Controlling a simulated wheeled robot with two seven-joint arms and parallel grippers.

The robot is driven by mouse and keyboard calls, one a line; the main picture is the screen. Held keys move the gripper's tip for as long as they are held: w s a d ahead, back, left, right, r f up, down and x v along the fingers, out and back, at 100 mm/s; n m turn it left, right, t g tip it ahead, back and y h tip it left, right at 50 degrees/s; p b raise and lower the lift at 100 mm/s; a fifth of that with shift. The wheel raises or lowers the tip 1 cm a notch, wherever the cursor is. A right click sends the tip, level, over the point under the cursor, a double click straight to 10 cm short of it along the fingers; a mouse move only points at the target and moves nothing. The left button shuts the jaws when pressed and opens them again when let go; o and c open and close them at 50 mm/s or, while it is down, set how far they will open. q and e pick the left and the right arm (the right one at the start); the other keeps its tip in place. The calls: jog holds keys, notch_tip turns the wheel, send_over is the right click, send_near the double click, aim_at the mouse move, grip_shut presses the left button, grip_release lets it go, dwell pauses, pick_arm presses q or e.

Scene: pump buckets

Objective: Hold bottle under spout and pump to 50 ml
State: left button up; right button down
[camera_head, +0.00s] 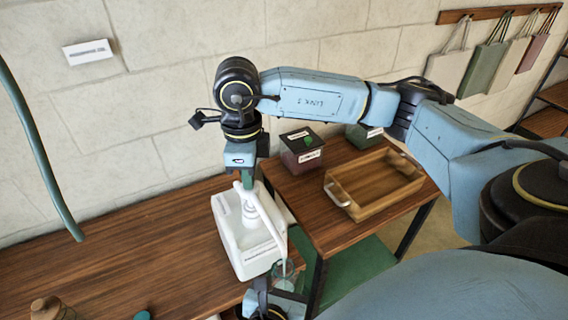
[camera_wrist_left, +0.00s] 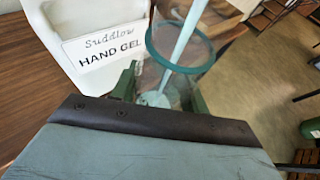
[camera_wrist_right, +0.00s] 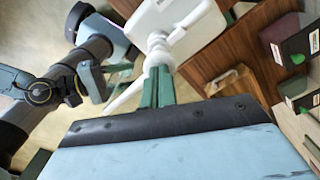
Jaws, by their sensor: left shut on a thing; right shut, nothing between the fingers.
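A white bucket of hand gel (camera_head: 248,240) stands on the brown table, with a white pump (camera_head: 250,205) on top. Its label (camera_wrist_left: 105,48) reads "Suddlow HAND GEL" in the left wrist view. My left gripper (camera_wrist_left: 160,92) is shut on a clear bottle (camera_head: 285,272) beside the bucket. In the left wrist view the pale spout (camera_wrist_left: 186,35) runs down across the bottle's teal rim (camera_wrist_left: 152,50), and its end appears inside the opening. The fill level is unclear. My right gripper (camera_wrist_right: 155,90) is shut and empty, fingertips at the pump head (camera_wrist_right: 158,55); contact is hard to tell.
A wooden tray (camera_head: 350,207) and dark boxes with labels (camera_head: 290,160) stand on the smaller table to the right. A brown-lidded item (camera_head: 46,308) is at the lower left. The table left of the bucket is mostly clear. Bags (camera_head: 447,70) hang on the wall.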

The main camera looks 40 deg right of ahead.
jog(key=shift+f, duration=0.35)
jog(key=shift+r, duration=2.15)
notch_tip(320, 180, up, 6)
pick_arm(q)
jog(key=s+a+f, duration=0.1)
jog(key=s, duration=0.5)
jog(key=shift+s+a+f+p, duration=0.25)
jog(key=shift+s+a+p, duration=0.05)
jog(key=shift+s+p, duration=0.15)
pick_arm(e)
jog(key=shift+r, duration=0.45)
pick_arm(q)
jog(key=shift+w, duration=0.1)
